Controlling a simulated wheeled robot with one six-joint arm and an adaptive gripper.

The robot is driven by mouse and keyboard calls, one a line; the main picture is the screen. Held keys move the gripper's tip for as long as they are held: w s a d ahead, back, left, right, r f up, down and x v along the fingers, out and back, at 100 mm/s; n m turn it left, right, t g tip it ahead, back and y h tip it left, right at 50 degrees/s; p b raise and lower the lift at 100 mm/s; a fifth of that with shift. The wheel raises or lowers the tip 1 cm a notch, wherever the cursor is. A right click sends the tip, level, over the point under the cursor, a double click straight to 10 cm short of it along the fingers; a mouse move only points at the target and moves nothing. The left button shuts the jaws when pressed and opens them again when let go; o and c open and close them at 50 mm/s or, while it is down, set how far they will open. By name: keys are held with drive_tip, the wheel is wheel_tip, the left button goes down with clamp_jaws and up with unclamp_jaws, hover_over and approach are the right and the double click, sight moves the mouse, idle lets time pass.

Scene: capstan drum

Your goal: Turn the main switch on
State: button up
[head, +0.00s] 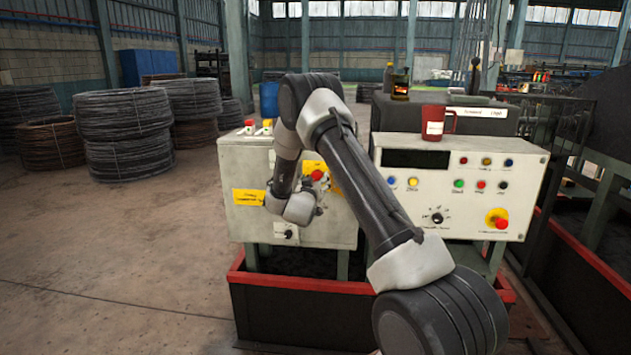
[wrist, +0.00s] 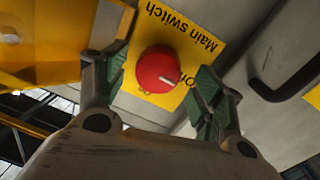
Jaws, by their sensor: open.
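The main switch is a round red knob (wrist: 158,70) on a yellow label (wrist: 205,40) reading "Main switch". In the head view the red knob (head: 316,175) shows on the front of the left grey cabinet (head: 245,160). My gripper (wrist: 161,76) is open, with one green-padded finger on each side of the knob. I cannot tell whether either finger touches it. In the head view my wrist hides part of the cabinet front, and the fingers are hard to make out.
A right control panel (head: 460,185) carries several coloured buttons, a black dial (head: 437,216) and a red stop button (head: 498,220). A red mug (head: 436,124) stands on it. A red-rimmed trough (head: 300,285) lies below the cabinets.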

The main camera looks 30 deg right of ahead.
drive_tip(key=shift+x, duration=0.9)
drive_tip(key=c, duration=1)
